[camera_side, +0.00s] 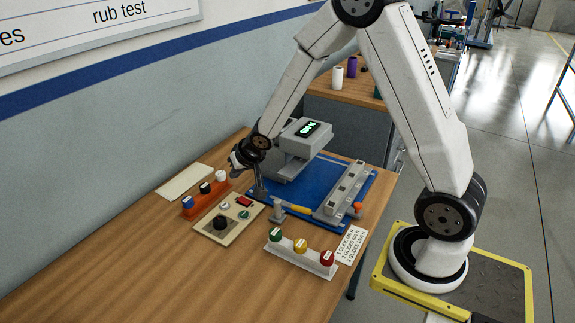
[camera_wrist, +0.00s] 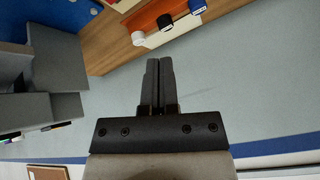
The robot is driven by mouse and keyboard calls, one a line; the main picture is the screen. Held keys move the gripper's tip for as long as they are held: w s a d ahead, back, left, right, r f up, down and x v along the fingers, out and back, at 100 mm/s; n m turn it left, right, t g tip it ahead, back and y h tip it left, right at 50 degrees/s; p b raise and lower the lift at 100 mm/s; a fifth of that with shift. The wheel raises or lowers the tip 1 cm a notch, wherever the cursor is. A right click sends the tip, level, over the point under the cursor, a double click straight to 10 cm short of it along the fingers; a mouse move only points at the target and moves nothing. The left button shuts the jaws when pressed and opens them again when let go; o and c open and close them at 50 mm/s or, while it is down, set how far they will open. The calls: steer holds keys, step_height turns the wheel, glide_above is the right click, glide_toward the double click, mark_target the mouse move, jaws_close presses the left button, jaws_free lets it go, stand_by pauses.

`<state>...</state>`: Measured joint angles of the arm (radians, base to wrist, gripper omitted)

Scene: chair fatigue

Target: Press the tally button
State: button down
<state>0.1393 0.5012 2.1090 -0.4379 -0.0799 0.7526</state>
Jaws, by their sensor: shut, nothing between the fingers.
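A beige control panel (camera_side: 229,219) lies on the wooden bench. It carries a red switch (camera_side: 244,200), a small green button (camera_side: 243,214), a black knob (camera_side: 220,223) and a small pale round part. No label reading "tally" is legible, so I cannot tell which part is the tally button. My gripper (camera_side: 236,171) is above the bench, behind the panel in the side view and close to the grey machine. In the wrist view its two black fingers (camera_wrist: 159,62) are together with nothing between them. The panel is not clearly recognisable in the wrist view.
An orange rack (camera_side: 205,198) with blue, black and white caps stands beside the panel; it also shows in the wrist view (camera_wrist: 155,18). A grey machine (camera_side: 290,150) with a lit display stands on a blue plate (camera_side: 285,212). A white rack (camera_side: 300,262) with coloured caps stands in front.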

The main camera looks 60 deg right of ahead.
mark_target(226, 206)
steer(key=w+d+f+m+t+y, duration=0.1)
steer(key=w+d+f+m+t, duration=0.1)
steer(key=w+f, duration=0.3)
steer(key=shift+w+d+f+m+y, duration=0.2)
steer(key=shift+w+d+m+y, duration=0.15)
steer(key=shift+w, duration=1.35)
steer(key=shift+f, duration=0.1)
steer(key=shift+f, duration=4.3)
steer(key=shift+f, duration=0.85)
steer(key=shift+r, duration=0.8)
